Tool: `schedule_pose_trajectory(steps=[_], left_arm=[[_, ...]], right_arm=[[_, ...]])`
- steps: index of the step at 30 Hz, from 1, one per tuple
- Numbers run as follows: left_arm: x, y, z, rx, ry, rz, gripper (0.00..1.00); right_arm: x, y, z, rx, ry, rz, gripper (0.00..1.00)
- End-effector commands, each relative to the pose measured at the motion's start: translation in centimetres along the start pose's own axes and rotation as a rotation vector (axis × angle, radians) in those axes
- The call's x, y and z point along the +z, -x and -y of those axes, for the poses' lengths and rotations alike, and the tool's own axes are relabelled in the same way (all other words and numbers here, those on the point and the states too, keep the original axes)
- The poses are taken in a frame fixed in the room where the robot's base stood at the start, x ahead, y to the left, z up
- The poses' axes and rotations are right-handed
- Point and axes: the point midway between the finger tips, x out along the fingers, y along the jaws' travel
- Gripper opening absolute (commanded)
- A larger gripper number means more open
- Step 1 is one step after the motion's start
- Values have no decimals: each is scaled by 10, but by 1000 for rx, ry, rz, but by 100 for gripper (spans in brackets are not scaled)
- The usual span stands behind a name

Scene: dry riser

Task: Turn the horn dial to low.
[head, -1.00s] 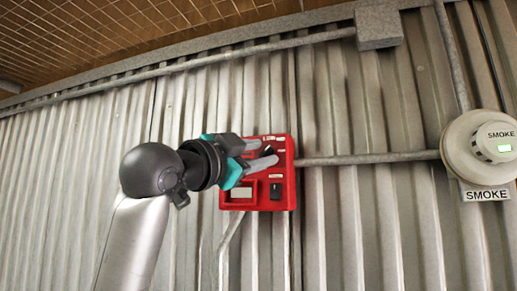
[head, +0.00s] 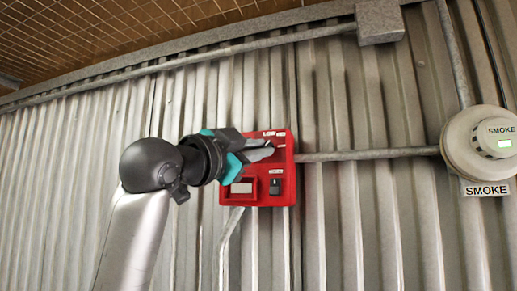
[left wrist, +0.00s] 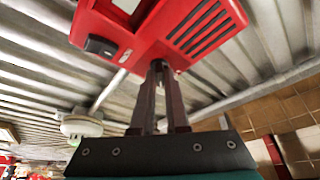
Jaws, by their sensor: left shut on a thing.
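The red horn box (head: 287,187) is fixed to the corrugated wall in the middle of the head view. Small white labels run along its upper part, and one at the top (head: 267,133) seems to read LOW. My left gripper (head: 270,148) reaches the box's upper part from the left and is shut on the horn dial. The dial is mostly hidden by the fingers, so its setting cannot be told. In the left wrist view the fingers (left wrist: 160,66) meet the edge of the red box (left wrist: 150,40). My right gripper is not in view.
A black switch (head: 275,187) and a pale panel (head: 241,188) sit low on the box. Conduit (head: 370,157) runs right to a round smoke detector (head: 487,145). A grey junction box (head: 379,23) is above. The wall left of the arm is clear.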

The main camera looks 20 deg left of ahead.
Motion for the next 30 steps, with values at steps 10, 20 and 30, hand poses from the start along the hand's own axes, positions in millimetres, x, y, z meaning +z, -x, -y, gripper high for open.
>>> schedule_pose_trajectory(steps=[10,20,30], left_arm=[[0,0,-2,-35,87,-1,0],[-1,0,-6,-134,328,-3,0],[-2,0,-7,-236,576,-3,0]], right_arm=[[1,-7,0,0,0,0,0],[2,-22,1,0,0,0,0],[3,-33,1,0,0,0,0]])
